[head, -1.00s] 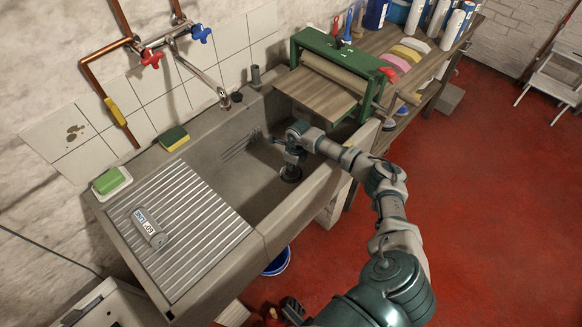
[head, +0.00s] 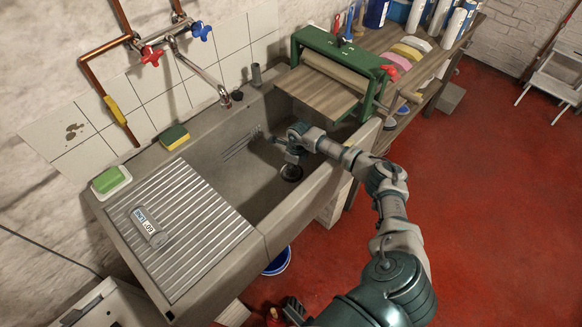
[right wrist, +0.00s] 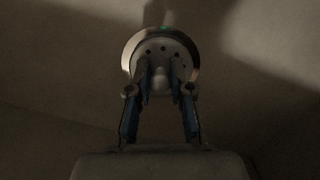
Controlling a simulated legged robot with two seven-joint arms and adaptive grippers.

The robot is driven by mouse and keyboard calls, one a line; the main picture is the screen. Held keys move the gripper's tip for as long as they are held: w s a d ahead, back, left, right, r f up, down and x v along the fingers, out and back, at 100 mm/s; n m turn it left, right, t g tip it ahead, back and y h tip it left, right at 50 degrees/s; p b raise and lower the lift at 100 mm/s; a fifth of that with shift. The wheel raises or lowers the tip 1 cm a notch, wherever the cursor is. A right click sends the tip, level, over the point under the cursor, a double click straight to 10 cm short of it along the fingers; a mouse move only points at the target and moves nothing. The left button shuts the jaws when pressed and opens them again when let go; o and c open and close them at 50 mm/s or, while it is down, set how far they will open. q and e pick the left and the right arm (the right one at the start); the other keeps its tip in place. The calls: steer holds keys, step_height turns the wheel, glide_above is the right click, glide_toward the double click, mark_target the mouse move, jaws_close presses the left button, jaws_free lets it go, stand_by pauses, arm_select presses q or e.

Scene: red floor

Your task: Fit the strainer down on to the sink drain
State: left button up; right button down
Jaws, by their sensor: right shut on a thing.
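My right gripper (head: 292,158) reaches down into the grey stone sink (head: 222,184), near its floor. In the right wrist view, its two fingers (right wrist: 161,78) are shut on the small knob of the strainer (right wrist: 160,48). The strainer is a pale round disc with several dark holes. A bright metal ring surrounds the disc; whether it belongs to the strainer or the drain is unclear. In the head view, a dark round shape at the drain (head: 291,173) lies just below the gripper. Whether the strainer is seated cannot be told. My left gripper is not in view.
A ribbed drainboard (head: 190,238) with a labelled tube (head: 148,227) is at the sink's left. A sponge (head: 174,137) and green soap (head: 109,180) sit along the back edge. The tap (head: 205,72) overhangs the sink. A green press (head: 340,72) stands at the right.

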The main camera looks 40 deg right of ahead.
steer(key=shift+s+a+f, duration=0.2)
steer(key=shift+f, duration=0.45)
steer(key=c, duration=1)
jaws_free()
steer(key=shift+f, duration=0.1)
steer(key=shift+o, duration=0.2)
steer(key=r, duration=0.6)
steer(key=d+r, duration=0.1)
steer(key=r, duration=0.2)
steer(key=shift+s+d+r, duration=0.1)
